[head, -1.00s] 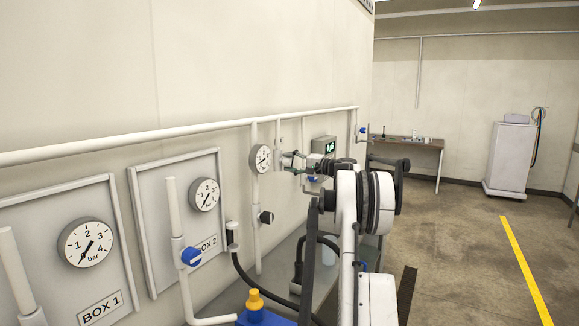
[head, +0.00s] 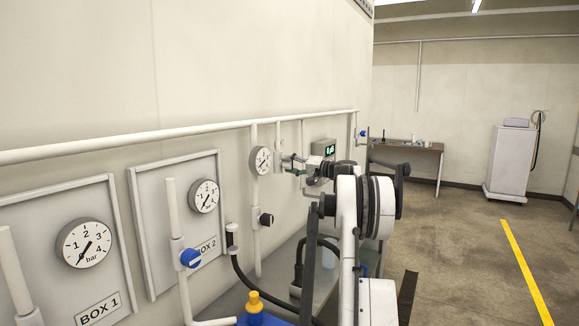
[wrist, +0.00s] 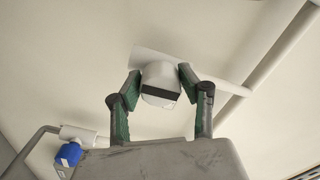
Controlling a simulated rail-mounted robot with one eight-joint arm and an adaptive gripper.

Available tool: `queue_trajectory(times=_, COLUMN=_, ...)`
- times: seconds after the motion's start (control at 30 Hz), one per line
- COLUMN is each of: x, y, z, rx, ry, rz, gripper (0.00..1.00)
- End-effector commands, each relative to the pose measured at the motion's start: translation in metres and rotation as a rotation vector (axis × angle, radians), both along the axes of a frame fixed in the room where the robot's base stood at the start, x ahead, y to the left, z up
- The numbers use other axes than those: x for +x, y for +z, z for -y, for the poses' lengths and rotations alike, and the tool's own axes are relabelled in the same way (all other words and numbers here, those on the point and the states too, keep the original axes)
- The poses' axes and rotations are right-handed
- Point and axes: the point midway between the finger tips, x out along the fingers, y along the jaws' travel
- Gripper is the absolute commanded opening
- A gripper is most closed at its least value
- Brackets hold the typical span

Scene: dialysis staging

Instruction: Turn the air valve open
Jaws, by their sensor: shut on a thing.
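A pale valve knob with a dark band (wrist: 160,82) stands out from the wall in the wrist view. It looks like the air valve, but no label on it can be read. My gripper (wrist: 157,85) is shut on it, with one green-padded finger on each side of the knob. In the head view my gripper (head: 289,164) is at the wall pipe, just right of a round gauge (head: 260,161). The knob is too small there to tell how far it is turned.
A blue valve (wrist: 68,154) is at the lower left of the wrist view. A dark-faced knob (head: 266,219) sits on the pipe below the gauge. A green-lit display (head: 324,148) is behind my gripper. BOX 1 (head: 98,308) and BOX 2 panels are at left.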

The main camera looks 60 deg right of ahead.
Motion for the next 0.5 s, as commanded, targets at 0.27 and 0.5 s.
queue_trajectory(times=0.27, x=-0.0002, y=-0.0005, z=0.0001, rx=0.000, ry=0.000, rz=-0.001, gripper=0.52)
queue_trajectory(times=0.5, x=-0.0002, y=-0.0003, z=0.0002, rx=0.000, ry=0.000, rz=0.000, gripper=0.57)
